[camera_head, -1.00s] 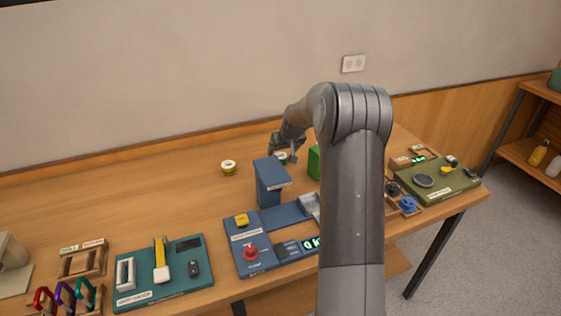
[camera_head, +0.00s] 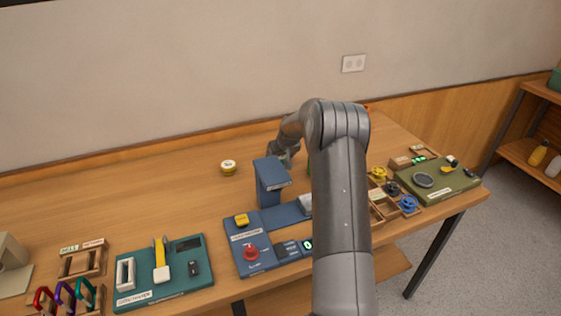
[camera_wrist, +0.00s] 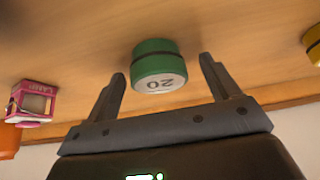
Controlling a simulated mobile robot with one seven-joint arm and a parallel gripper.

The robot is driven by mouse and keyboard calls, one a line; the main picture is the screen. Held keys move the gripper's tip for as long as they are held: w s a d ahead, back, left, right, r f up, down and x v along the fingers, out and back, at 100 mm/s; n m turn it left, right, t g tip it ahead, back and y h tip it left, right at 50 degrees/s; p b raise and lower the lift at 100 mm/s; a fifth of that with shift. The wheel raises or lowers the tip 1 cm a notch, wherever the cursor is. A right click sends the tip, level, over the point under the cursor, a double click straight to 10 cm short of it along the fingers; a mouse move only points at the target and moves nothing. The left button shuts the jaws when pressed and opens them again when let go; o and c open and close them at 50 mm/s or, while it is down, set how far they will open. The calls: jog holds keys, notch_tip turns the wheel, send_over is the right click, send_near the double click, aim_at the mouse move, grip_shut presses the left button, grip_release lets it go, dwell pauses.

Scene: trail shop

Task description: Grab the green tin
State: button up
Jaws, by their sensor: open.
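The green tin (camera_wrist: 155,62) has a dark band and a pale face marked "20", upside down in the wrist view. It sits on the wooden table between the fingertips of my gripper (camera_wrist: 162,68). The fingers are open, one on each side, with a visible gap to the tin. In the head view my gripper (camera_head: 284,155) is low over the back of the table, behind the blue upright box.
A yellow-and-white tin (camera_head: 228,167) stands left of my gripper; a yellow tin edge (camera_wrist: 313,45) shows in the wrist view. A blue upright box (camera_head: 270,182) stands just in front of my gripper. A pink box (camera_wrist: 36,103) is at the wrist view's left. The back-left table is clear.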

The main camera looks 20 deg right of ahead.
jog(key=shift+c, duration=0.5)
jog(key=c, duration=1)
jog(key=shift+o, duration=0.2)
jog(key=shift+r, duration=0.1)
